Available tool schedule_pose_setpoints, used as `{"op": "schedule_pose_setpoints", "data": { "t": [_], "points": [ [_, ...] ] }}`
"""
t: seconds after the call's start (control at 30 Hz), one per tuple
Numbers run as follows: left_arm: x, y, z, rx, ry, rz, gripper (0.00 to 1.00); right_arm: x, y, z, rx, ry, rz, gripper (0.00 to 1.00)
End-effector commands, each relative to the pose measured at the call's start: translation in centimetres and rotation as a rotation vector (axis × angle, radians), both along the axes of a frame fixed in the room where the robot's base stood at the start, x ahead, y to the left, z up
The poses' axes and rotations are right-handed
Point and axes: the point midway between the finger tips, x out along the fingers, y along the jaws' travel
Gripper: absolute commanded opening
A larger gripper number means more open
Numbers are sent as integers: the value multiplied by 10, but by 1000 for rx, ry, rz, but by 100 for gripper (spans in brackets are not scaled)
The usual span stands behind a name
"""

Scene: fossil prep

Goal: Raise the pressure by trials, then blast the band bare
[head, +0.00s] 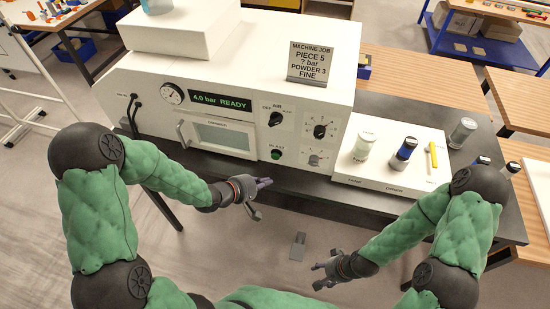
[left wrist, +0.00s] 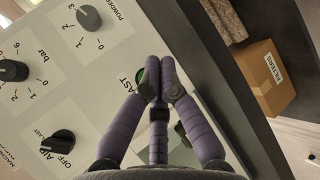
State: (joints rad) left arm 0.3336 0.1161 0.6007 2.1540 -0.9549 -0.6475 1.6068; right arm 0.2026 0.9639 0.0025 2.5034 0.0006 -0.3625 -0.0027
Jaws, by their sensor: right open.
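The white blasting machine (head: 235,75) has a display (head: 220,101) reading "4.0 bar READY" and a round gauge (head: 172,94). Its panel holds the AIR knob (head: 276,118), bar knob (head: 320,131), powder knob (head: 314,160) and green BLAST button (head: 276,155). My left gripper (head: 262,196) is before the panel's lower edge. In the left wrist view its fingertips overlap the green button (left wrist: 152,67); contact and finger opening are unclear. My right gripper (head: 320,275) is open and empty, low and right. The chamber window (head: 222,136) shows no clear piece or band.
A job card (head: 310,62) on top reads piece 5, ? bar, powder 3 fine. A white board (head: 385,175) at right carries jars (head: 404,150) and a yellow-headed tool (head: 433,155). A cardboard box (left wrist: 266,75) shows in the left wrist view.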

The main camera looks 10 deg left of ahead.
Motion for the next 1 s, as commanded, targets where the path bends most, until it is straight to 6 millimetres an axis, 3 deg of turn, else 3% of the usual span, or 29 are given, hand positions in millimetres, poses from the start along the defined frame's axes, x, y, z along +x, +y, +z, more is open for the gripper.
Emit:
{"op": "schedule_pose_setpoints", "data": {
  "t": [0.33,0.5,1.0],
  "points": [
    [45,-2,-1,1,-2,-1,0,0,0,-8,0,0,0,57],
    [61,-2,2,1,1,0,0,0,0,2,0,-1,0,57],
    [71,-3,0,0,0,0,0,0,0,5,0,0,0,57]
  ]
}}
